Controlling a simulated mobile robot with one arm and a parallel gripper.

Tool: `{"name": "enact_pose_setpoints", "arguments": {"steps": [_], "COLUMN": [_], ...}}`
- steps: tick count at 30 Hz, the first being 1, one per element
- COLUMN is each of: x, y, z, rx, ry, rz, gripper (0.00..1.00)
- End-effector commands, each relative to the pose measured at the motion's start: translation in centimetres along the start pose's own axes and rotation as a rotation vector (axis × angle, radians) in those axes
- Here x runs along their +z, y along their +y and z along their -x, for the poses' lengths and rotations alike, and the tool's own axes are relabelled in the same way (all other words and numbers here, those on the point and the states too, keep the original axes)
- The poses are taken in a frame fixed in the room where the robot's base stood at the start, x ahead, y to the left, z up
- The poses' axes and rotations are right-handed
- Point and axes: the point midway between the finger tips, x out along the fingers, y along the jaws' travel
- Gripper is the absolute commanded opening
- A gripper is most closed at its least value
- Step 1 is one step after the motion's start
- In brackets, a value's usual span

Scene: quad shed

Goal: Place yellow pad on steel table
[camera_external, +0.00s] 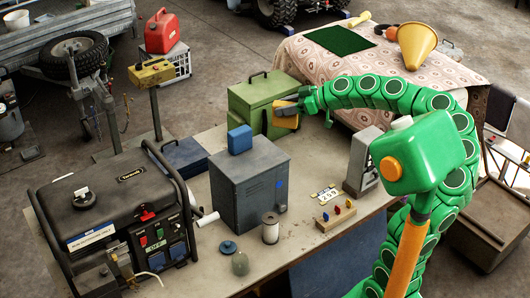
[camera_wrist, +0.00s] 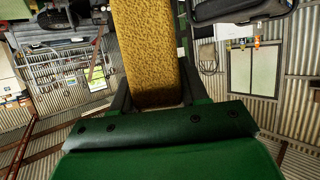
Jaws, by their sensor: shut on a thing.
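The yellow pad (camera_external: 286,121) is held in my gripper (camera_external: 297,104), in front of the green metal box as seen in the external view. Its dark upper part shows beside the fingers. In the wrist view the pad (camera_wrist: 146,45) stands as a long, rough yellow block between the two dark fingers of my gripper (camera_wrist: 152,92). The grey table, which I take as the steel table (camera_external: 315,160), lies below and in front. The pad looks raised above its top; the exact height is hard to tell.
The green box (camera_external: 250,103), a blue block (camera_external: 240,139) on a grey cabinet (camera_external: 243,190), a generator (camera_external: 115,215) and a grey device (camera_external: 361,160) crowd the table. A cloth-covered table (camera_external: 310,65) stands behind. Some tabletop right of the cabinet is bare.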

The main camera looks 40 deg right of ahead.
Motion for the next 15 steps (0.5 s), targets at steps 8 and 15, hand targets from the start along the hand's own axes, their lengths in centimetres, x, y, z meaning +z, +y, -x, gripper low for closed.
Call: {"name": "enact_pose_setpoints", "arguments": {"steps": [8,15], "x": [0.0,-0.9], "y": [5.4,9.1], "z": [0.9,2.4], "rx": [0.296,0.486], "ry": [-0.005,-0.003], "rz": [-0.116,-0.192], "gripper": [0.16,0.16]}}
